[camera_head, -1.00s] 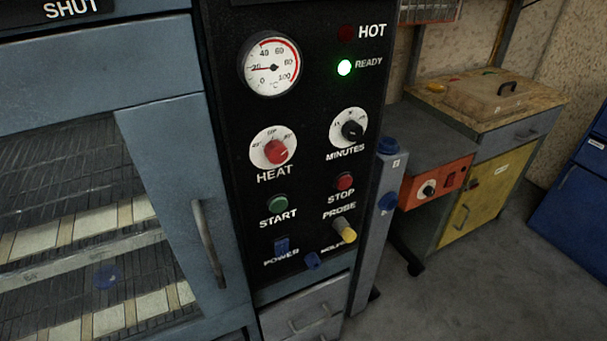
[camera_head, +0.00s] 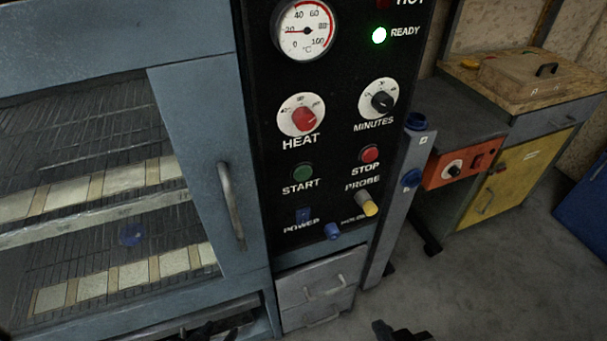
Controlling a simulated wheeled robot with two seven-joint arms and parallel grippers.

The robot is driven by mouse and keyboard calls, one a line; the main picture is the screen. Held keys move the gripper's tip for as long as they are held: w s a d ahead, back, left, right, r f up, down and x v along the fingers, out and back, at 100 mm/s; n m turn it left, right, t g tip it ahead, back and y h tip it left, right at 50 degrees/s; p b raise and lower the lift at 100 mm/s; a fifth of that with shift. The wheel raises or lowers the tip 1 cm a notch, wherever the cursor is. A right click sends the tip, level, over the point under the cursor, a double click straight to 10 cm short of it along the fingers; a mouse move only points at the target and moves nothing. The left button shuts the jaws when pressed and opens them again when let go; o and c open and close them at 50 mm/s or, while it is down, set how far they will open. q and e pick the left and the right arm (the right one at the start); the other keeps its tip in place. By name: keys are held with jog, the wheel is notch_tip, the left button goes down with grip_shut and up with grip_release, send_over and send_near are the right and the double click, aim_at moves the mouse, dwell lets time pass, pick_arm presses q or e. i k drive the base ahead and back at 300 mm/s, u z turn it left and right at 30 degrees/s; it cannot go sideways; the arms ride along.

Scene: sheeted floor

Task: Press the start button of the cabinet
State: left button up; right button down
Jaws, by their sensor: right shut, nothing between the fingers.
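The green START button (camera_head: 303,172) sits on the cabinet's black control panel (camera_head: 335,130), below the red HEAT knob (camera_head: 304,118) and left of the red STOP button (camera_head: 370,153). It is in plain sight and nothing touches it. The green READY lamp (camera_head: 379,36) is lit. My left gripper (camera_head: 210,331) shows only as a dark shape at the bottom edge, in front of the cabinet's base; its fingers are unclear. My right gripper (camera_head: 384,329) is shut and empty at the bottom edge, right of the drawers and well below the button.
The cabinet's glazed door (camera_head: 100,190) with a vertical handle (camera_head: 231,207) is left of the panel. Drawers (camera_head: 320,288) are below it. A bench with an orange box (camera_head: 462,166) and a yellow door stands at the right. Grey floor (camera_head: 490,270) is clear there.

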aim_at(302, 173)
jog(key=k, duration=1.35)
jog(key=u, duration=0.7)
jog(key=i, duration=1.1)
jog(key=z, duration=0.2)
